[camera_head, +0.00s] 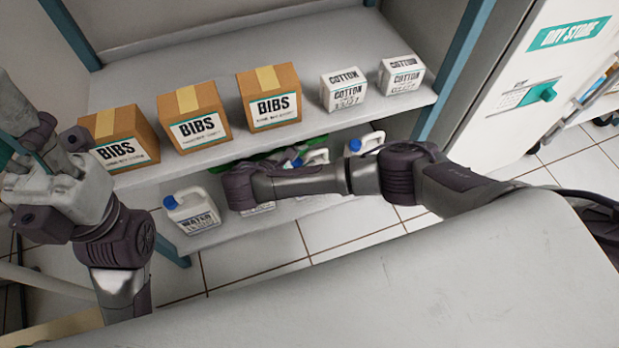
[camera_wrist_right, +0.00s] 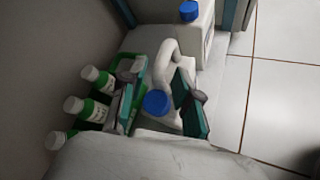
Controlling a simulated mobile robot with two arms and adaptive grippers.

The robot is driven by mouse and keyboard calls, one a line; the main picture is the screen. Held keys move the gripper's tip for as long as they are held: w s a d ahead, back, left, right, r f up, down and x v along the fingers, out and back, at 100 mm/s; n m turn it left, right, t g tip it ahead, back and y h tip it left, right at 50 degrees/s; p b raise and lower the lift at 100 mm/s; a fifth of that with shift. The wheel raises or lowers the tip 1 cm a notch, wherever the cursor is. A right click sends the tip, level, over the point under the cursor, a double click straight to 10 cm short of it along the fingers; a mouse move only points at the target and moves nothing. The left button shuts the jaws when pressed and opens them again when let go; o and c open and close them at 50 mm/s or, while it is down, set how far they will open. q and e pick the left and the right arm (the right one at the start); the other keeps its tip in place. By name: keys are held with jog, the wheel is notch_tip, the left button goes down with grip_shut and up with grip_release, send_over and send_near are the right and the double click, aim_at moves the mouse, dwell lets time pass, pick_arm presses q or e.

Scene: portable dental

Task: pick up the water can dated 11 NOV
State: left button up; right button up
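In the right wrist view a white can with a blue cap (camera_wrist_right: 156,103) and a looped handle (camera_wrist_right: 166,62) is between the teal finger pads of my right gripper (camera_wrist_right: 158,107). The fingers stand apart, with gaps beside the can's neck. In the head view my right arm hides most of this gripper over the lower shelf. A white can labelled WATER (camera_head: 195,212) stands at the shelf's left end. Another blue-capped can (camera_head: 366,142) is further right; others are partly hidden by my arm. No date is legible. My left gripper (camera_head: 38,150) is raised at the left, cut by the picture edge.
Several BIBS boxes (camera_head: 199,117) and two COTTON boxes (camera_head: 343,89) stand on the upper shelf (camera_head: 215,62), above the cans. Bottles with white caps (camera_wrist_right: 92,108) stand left of the gripper. A blue-capped container (camera_wrist_right: 193,35) is behind the held-around can. White floor tiles are clear at the right.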

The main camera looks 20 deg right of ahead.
aim_at(308, 155)
jog(key=b+x, duration=0.1)
jog(key=x, duration=0.2)
jog(key=shift+f, duration=0.2)
grip_shut()
jog(key=shift+w+r, duration=0.1)
